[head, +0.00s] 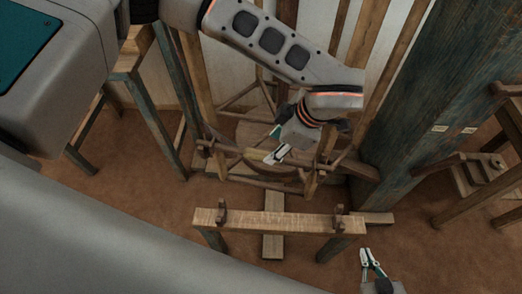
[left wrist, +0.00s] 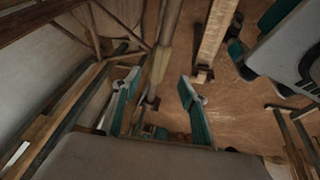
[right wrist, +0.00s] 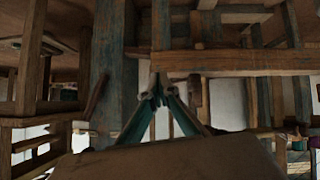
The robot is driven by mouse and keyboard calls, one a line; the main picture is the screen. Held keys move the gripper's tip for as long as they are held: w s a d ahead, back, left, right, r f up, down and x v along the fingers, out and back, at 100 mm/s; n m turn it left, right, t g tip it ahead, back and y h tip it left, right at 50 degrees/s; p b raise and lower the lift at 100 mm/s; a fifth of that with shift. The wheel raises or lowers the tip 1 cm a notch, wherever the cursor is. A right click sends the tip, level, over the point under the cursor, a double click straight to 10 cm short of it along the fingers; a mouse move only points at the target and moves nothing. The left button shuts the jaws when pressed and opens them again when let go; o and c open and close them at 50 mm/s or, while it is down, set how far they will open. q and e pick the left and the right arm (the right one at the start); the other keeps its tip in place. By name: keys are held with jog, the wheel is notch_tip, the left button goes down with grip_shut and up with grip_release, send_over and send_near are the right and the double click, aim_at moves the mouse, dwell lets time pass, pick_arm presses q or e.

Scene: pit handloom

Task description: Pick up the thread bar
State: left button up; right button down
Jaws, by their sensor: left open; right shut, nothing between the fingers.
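A thin wooden bar with a pale yellowish stretch (head: 257,155), which looks like the thread bar, lies across the loom frame in the head view. My left gripper (head: 276,146) is open above it, partly covering it. In the left wrist view the yellowish bar (left wrist: 162,62) runs lengthwise between the spread fingers of my left gripper (left wrist: 157,82). I cannot tell whether they touch it. My right gripper (head: 369,256) is shut and empty, low at the right of the front beam. In the right wrist view its fingertips meet (right wrist: 158,90).
A wooden front beam (head: 285,221) with two upright pegs stands nearer me. A thick blue-green post (head: 425,80) rises at the right, and a wooden stepped block (head: 480,172) stands beyond it. Bare brown floor (head: 130,190) lies to the left.

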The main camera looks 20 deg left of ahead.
aim_at(264, 154)
pick_arm(q)
jog(key=b+x, duration=0.1)
jog(key=x, duration=0.6)
jog(key=shift+w+a+f, duration=0.15)
jog(key=shift+a+f, duration=0.05)
jog(key=shift+f, duration=0.1)
jog(key=shift+r, duration=0.1)
grip_shut()
